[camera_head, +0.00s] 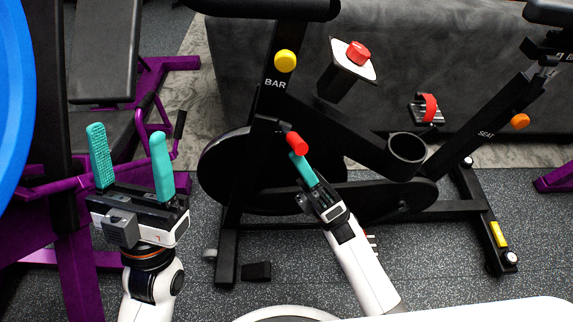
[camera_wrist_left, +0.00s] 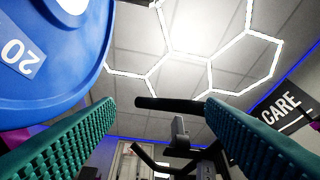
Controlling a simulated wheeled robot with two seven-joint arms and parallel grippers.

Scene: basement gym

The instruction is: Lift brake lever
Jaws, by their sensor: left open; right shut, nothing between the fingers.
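An exercise bike (camera_head: 285,92) stands in the middle of the head view. A short lever with a red cylindrical tip (camera_head: 297,143), which looks like the brake lever, sticks out from its frame. My right gripper (camera_head: 295,158) is shut and empty, with its teal fingertips right below the red tip; I cannot tell whether they touch it. My left gripper (camera_head: 128,133) is open, empty and pointing up, well left of the bike. Its two teal fingers flank an empty gap in the left wrist view (camera_wrist_left: 160,110).
A blue weight plate (camera_head: 12,90) and a purple rack (camera_head: 75,240) stand close to my left arm. Dark speckled floor is open at the lower right.

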